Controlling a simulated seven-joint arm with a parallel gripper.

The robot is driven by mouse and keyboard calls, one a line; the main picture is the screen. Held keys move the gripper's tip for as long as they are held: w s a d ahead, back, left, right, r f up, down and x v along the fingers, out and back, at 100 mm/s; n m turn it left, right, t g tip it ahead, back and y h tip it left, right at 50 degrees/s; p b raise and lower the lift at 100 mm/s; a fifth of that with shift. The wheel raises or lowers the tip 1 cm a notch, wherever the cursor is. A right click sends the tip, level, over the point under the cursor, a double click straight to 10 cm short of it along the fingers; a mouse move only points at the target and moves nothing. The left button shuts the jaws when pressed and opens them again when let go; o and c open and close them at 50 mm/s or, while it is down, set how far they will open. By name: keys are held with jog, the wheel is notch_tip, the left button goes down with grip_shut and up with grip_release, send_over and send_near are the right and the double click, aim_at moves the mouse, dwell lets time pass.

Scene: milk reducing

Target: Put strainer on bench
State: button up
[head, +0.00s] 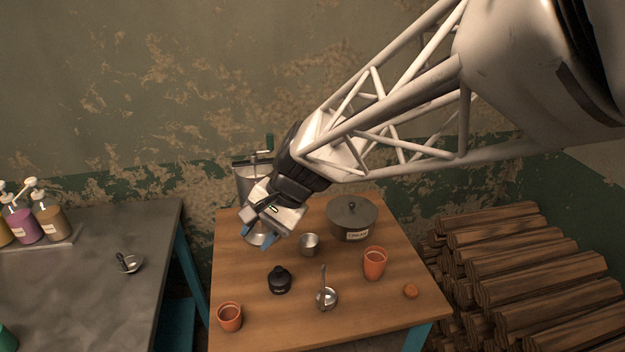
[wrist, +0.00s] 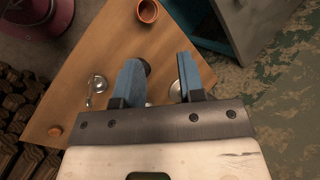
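A small metal utensil with a dark handle (head: 130,264) lies on the grey bench (head: 95,295). Another metal utensil with a round bowl and an upright handle (head: 327,298) stands on the wooden table (head: 270,335); it also shows in the wrist view (wrist: 97,83). I cannot tell for certain which is the strainer. My gripper (head: 259,234) is open and empty above the table's left rear part. Its blue fingers are wide apart in the wrist view (wrist: 160,62). A round metal surface (wrist: 176,90) shows below them, partly hidden by the right finger.
The table holds a metal cup (head: 309,245), black bottle (head: 279,281), lidded pot (head: 352,218), clay cups (head: 230,317) (head: 375,264) and a small brown lump (head: 411,291). A tall metal device (head: 248,180) stands behind my gripper. Pump bottles (head: 50,222) line the bench's back. Its middle is mostly clear.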

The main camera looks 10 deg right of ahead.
jog(key=s+d+r+n+t+h, duration=0.2)
jog(key=s+d+n+h, duration=0.3)
jog(key=s+d, duration=0.9)
jog(key=d+h, duration=0.1)
jog(key=d, duration=0.2)
jog(key=shift+s+d+r+n+t+h, duration=0.15)
jog(key=shift+d+r+n+t+h, duration=0.15)
jog(key=shift+d+r+n+t, duration=0.1)
